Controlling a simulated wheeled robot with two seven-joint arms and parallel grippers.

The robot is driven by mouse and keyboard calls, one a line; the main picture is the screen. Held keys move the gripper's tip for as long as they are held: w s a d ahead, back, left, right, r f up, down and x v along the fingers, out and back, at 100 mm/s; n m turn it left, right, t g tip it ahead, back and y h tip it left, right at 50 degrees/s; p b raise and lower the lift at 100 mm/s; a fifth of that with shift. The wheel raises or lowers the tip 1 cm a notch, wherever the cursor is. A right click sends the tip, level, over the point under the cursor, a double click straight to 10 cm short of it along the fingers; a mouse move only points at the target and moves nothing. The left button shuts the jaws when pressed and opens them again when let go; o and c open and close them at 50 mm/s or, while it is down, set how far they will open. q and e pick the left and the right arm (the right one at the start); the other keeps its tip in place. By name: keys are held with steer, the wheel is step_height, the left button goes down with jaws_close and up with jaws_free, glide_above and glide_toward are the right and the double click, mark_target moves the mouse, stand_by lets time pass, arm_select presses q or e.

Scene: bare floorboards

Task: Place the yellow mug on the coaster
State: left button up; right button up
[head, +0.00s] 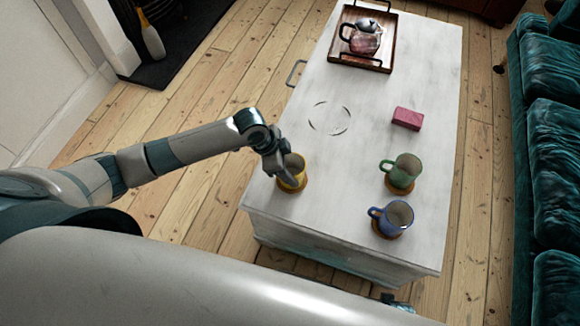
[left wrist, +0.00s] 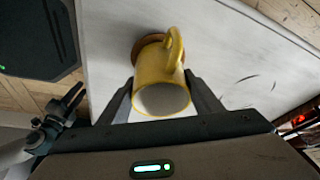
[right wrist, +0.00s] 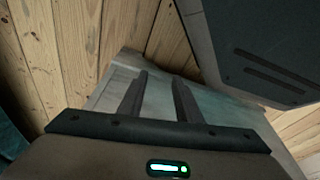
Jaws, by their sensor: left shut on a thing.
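The yellow mug (head: 296,167) is upright at the near left corner of the white chest table. A round orange-brown coaster (head: 301,187) shows under it; in the left wrist view the coaster (left wrist: 148,41) peeks out behind the mug (left wrist: 157,66). I cannot tell whether the mug touches the coaster or hangs just above it. My left gripper (head: 283,176) is shut on the mug, with one finger on each side of its body; its handle points away from the wrist. My right gripper (right wrist: 158,78) is empty, fingers apart, low beside the table.
A green mug (head: 402,172) and a blue mug (head: 392,218) stand on coasters to the right. A pink block (head: 407,118) lies behind them. A wooden tray (head: 340,57) with a glass teapot (head: 362,40) is at the far end. A teal sofa (head: 555,150) borders the right.

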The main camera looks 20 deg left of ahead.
arm_select(q)
steer(key=shift+f, duration=0.1)
steer(key=o, duration=1.1)
steer(key=shift+o, duration=0.9)
arm_select(e)
steer(key=shift+s+f, duration=0.15)
steer(key=shift+s, duration=0.05)
arm_select(q)
steer(key=shift+s+a+r, duration=0.1)
steer(key=shift+a+r, duration=0.1)
steer(key=shift+r, duration=0.45)
steer(key=v, duration=1.1)
steer(key=shift+p, duration=0.35)
arm_select(e)
steer(key=shift+w+d+f, duration=0.1)
steer(key=shift+d+f, duration=0.05)
steer(key=shift+f, duration=0.4)
arm_select(q)
steer(key=shift+d, duration=0.1)
arm_select(e)
steer(key=shift+s, duration=0.2)
